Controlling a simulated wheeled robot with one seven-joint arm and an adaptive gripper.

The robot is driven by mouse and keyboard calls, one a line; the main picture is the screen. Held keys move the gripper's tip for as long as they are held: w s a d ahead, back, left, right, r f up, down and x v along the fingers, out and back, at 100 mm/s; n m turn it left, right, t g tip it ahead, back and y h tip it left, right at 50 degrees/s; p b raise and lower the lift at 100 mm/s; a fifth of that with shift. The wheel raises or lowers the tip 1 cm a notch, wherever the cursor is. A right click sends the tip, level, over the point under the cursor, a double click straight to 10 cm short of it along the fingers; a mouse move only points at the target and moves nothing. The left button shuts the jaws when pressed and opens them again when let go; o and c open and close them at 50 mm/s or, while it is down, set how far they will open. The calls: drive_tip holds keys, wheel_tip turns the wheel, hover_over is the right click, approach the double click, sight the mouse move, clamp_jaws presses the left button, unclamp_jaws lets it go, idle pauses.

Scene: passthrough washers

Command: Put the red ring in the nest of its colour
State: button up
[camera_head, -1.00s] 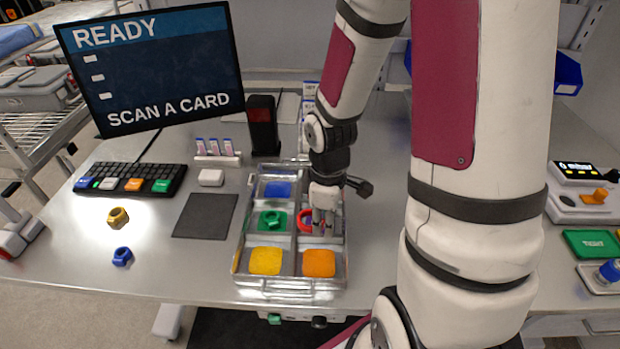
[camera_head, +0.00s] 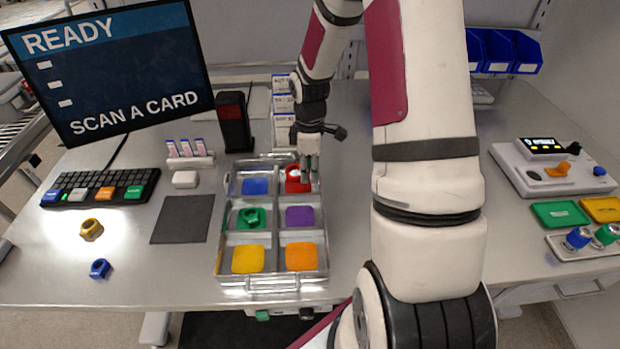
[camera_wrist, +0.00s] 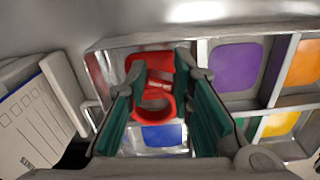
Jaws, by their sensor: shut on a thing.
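My gripper (camera_head: 309,178) is shut on the red ring (camera_wrist: 153,106), which sits between the green-padded fingers in the wrist view. In the head view the ring and fingertips are at the back right compartment of the metal tray (camera_head: 223,243). That compartment has a red nest (camera_wrist: 136,66), partly hidden by the ring and fingers. I cannot tell whether the ring touches the nest or is just above it. The purple nest (camera_head: 299,216) in the middle right compartment is empty.
Other nests are blue (camera_head: 255,187), yellow (camera_head: 248,259) and orange (camera_head: 301,257), all empty. A yellow ring (camera_head: 91,229) and a blue ring (camera_head: 100,268) lie on the table left. A dark box (camera_head: 235,122) stands behind the tray.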

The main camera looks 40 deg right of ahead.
sight(310, 187)
drive_tip(key=shift+f, duration=1.75)
drive_tip(key=shift+f, duration=0.1)
drive_tip(key=o, duration=0.7)
drive_tip(key=shift+c, duration=0.2)
